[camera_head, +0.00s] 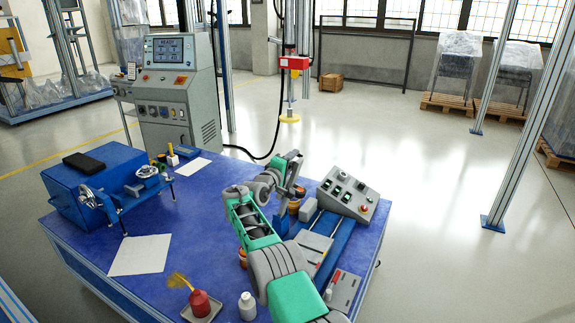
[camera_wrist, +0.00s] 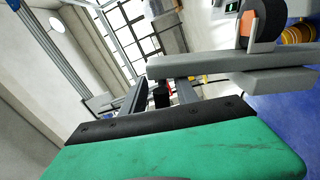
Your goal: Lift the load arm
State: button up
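A tall upright post with a red box (camera_head: 293,62) and a yellow foot (camera_head: 289,118) stands on the floor behind the bench. It may be the load arm, but I cannot tell for sure. My gripper (camera_head: 296,185) is over the right half of the blue bench, left of the sloped button box and well in front of the post. In the wrist view, two dark bars (camera_wrist: 160,95) show past my green link with a gap between them. I cannot make out clear fingertips, and nothing is clearly held.
The blue bench (camera_head: 205,215) carries a blue vise-like fixture (camera_head: 100,190), a grey button box (camera_head: 347,194), a red oil can (camera_head: 200,302) and a white bottle (camera_head: 247,306). A control cabinet (camera_head: 178,95) stands behind.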

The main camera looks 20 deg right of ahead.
jog(key=v, duration=0.6)
